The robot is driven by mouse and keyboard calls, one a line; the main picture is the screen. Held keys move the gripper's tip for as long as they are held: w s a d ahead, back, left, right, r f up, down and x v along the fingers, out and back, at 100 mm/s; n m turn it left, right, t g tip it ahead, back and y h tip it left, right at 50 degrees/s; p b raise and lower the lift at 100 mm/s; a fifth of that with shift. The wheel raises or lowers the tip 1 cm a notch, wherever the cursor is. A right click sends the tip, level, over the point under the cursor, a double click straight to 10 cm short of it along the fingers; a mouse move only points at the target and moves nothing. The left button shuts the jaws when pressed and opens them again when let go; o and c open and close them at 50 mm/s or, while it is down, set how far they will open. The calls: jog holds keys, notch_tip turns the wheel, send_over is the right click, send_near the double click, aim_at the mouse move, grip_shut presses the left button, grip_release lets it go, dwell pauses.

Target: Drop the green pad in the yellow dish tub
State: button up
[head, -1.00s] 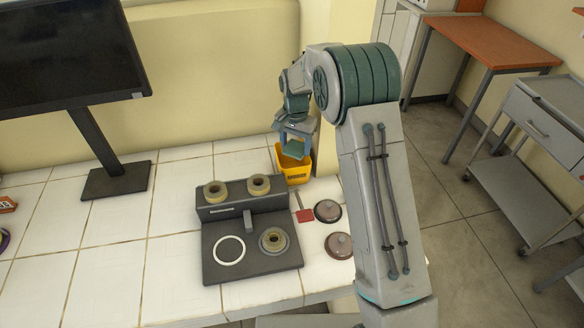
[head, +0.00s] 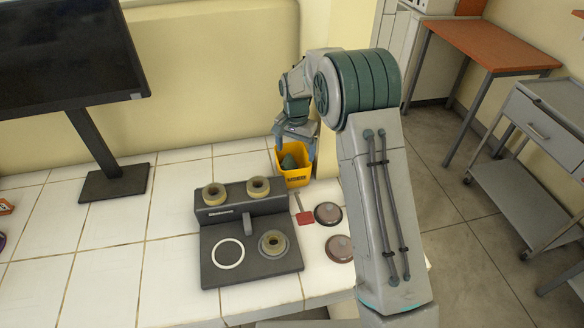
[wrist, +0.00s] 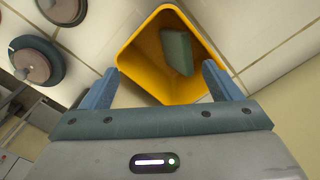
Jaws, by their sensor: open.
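The yellow dish tub (head: 296,180) stands at the back right of the white tiled bench, near the wall. It also shows in the wrist view (wrist: 130,60). The green pad (head: 290,162) is inside the tub's opening, tilted, and apart from my fingers. In the wrist view the pad (wrist: 177,52) is between the tub's walls. I cannot tell whether it rests on the tub's floor. My gripper (head: 296,145) is over the tub with its jaws open and empty. In the wrist view its blue fingertips (wrist: 158,80) are spread apart at the tub's near rim.
A dark device (head: 250,235) with several tan rings stands left of the tub. Two brown-topped round lids (head: 338,247) and a red tag (head: 305,218) lie beside it. A monitor (head: 70,55) stands at left. The bench between monitor and device is clear.

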notch_tip(320, 180, up, 13)
jog(key=b, duration=0.1)
jog(key=shift+b, duration=0.4)
jog(key=shift+f, duration=0.15)
